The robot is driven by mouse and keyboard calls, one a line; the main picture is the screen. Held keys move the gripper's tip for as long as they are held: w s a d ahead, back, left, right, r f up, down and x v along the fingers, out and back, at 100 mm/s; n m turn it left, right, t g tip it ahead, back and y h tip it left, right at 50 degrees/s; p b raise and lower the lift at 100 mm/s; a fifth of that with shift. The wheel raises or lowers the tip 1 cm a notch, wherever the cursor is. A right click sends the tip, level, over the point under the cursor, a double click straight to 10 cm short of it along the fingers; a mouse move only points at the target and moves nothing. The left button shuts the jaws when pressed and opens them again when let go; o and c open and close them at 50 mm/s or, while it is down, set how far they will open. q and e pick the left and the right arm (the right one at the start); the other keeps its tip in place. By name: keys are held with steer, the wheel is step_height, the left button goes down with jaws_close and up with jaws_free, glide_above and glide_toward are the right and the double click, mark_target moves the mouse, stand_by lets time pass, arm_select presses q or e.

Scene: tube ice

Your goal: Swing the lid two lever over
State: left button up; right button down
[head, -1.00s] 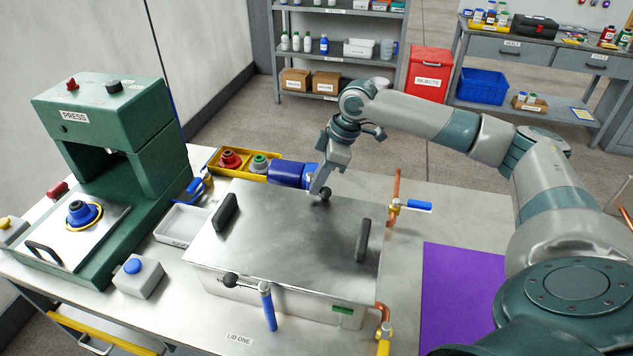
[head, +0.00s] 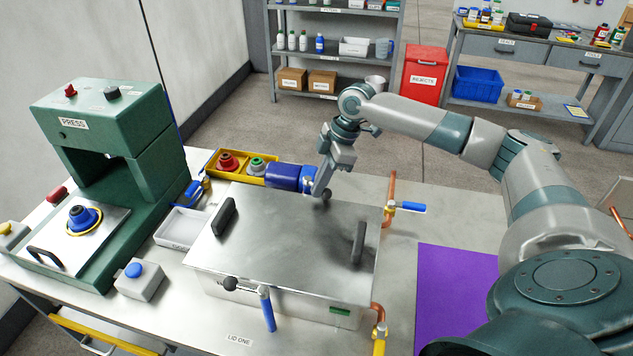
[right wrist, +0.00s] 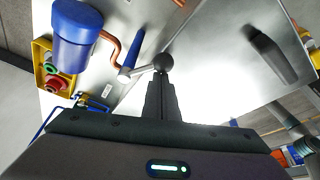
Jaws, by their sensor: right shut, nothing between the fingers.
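The steel box's lid (head: 285,235) is closed flat. At its far edge is a lever with a black ball knob (head: 327,196); the right wrist view shows the knob (right wrist: 162,62) and the lever's blue handle (right wrist: 134,48). My right gripper (head: 320,192) is shut and empty, with its fingertips right at the knob; I cannot tell whether they touch. A similar lever with a blue handle (head: 267,310) is at the near edge, above the label LID ONE (head: 239,339). My left gripper is not in view.
The blue cylinder (head: 284,177) lies just left of my right gripper. Two dark handles (head: 223,217) (head: 358,243) stand up from the lid. Copper pipes with a blue-handled valve (head: 410,208) run along the right. A green press (head: 100,125) stands at left. A purple mat (head: 450,290) is clear.

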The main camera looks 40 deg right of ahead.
steer(key=shift+d+r+n+g+p, duration=0.15)
steer(key=shift+d+n+g+p, duration=0.15)
steer(key=shift+d+n+p, duration=0.35)
steer(key=n, duration=0.1)
steer(key=d+n, duration=0.1)
steer(key=n, duration=0.1)
steer(key=shift+w+g, duration=0.15)
steer(key=shift+g, duration=0.25)
steer(key=shift+w+d+p, duration=0.3)
steer(key=shift+d+p, duration=0.2)
steer(key=shift+d, duration=0.25)
steer(key=shift+w+d, duration=0.1)
steer(key=shift+d, duration=0.05)
